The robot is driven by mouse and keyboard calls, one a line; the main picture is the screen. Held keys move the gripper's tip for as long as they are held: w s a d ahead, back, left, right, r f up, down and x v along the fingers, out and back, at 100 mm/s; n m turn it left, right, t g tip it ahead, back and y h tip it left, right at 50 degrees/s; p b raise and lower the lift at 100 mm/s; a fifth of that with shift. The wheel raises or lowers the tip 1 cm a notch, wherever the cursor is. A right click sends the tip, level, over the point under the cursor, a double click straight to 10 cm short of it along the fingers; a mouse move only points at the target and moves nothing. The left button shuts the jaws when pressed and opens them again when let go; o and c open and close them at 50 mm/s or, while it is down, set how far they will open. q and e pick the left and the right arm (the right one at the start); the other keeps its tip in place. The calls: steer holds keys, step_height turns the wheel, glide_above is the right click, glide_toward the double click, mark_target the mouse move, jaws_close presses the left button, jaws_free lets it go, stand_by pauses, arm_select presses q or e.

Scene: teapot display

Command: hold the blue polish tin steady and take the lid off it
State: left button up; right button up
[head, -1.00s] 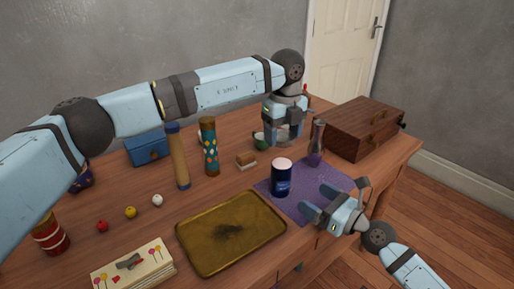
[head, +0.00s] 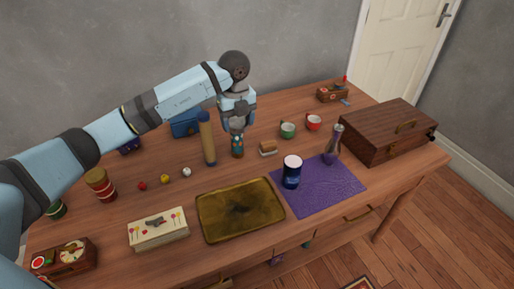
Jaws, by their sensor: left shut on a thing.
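The blue polish tin (head: 291,178) stands upright on a purple mat (head: 335,196), right of centre. Its pale lid (head: 292,161) is on top. My left gripper (head: 238,132) is behind and to the left of the tin, apart from it. It points down and is shut on the top of the teal and gold patterned tube (head: 238,151), which is upright. The gripper hides the tube's upper part. I cannot tell whether the tube touches the table. My right gripper is out of view.
A brass tray (head: 213,232) lies left of the mat. A brush (head: 267,149) lies behind the tin. A wooden case (head: 388,140) is at the right. A tan tube (head: 207,140) stands left of my gripper.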

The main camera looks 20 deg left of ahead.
arm_select(q)
steer(key=shift+s+a+f+n, duration=0.15)
steer(key=shift+s+a+n, duration=0.05)
steer(key=shift+a, duration=0.3)
steer(key=shift+s+a+f+n, duration=0.1)
steer(key=shift+s+a+n, duration=0.1)
steer(key=shift+a, duration=0.25)
glide_above(235, 172)
step_height(235, 172, down, 14)
steer(key=shift+r, duration=0.15)
steer(key=shift+f+b, duration=0.45)
steer(key=shift+f, duration=2.1)
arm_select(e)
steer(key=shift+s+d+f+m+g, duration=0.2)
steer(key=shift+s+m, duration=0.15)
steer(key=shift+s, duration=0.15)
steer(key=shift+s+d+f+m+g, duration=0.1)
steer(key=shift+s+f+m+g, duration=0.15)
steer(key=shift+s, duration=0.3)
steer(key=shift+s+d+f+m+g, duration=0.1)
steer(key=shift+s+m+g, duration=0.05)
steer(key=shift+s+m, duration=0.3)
arm_select(q)
steer(key=shift+f, duration=0.15)
steer(key=o, duration=1)
